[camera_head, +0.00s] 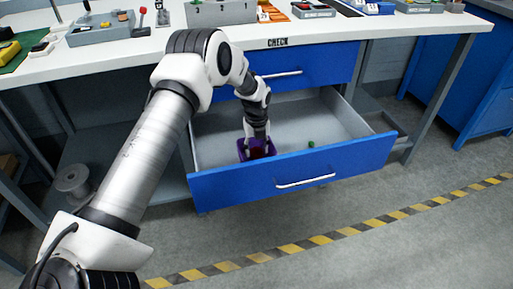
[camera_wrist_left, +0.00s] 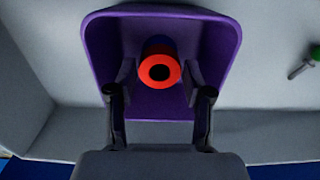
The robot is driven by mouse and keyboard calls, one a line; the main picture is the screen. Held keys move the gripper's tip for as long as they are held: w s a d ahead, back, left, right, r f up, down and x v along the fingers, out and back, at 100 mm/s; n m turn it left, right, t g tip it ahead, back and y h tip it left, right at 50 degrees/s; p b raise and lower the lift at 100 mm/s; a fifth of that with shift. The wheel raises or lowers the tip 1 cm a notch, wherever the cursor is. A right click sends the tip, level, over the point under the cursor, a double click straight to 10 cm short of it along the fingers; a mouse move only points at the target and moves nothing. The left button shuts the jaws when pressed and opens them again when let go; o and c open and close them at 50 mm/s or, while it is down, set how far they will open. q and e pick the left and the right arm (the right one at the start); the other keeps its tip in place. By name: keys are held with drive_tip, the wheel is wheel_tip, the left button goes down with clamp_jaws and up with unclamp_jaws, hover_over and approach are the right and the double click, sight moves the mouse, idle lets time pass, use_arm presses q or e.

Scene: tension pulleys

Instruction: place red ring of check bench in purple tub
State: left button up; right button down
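The purple tub (camera_head: 242,153) stands in the open drawer of the bench marked CHECK, towards its left front. It also shows in the left wrist view (camera_wrist_left: 105,45), with its open top facing the camera. My left gripper (camera_head: 258,140) reaches down over the tub. In the left wrist view, its fingertips (camera_wrist_left: 160,82) are on either side of the red ring (camera_wrist_left: 146,72) and look in contact with it. The ring appears within the tub's outline, with a dark blue part behind it. Whether it touches the tub floor is not clear. My right gripper is out of view.
The grey drawer (camera_head: 345,125) has a blue front (camera_head: 230,186) and is otherwise mostly bare. A small green-ended item (camera_head: 311,144) lies to the right of the tub. The bench top (camera_head: 330,27) above holds several trays and tools.

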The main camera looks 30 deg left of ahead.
use_arm(q)
drive_tip(key=shift+r, duration=0.1)
wheel_tip(320, 180, up, 13)
drive_tip(key=p, duration=0.2)
drive_tip(key=shift+p, duration=0.4)
idle(1.0)
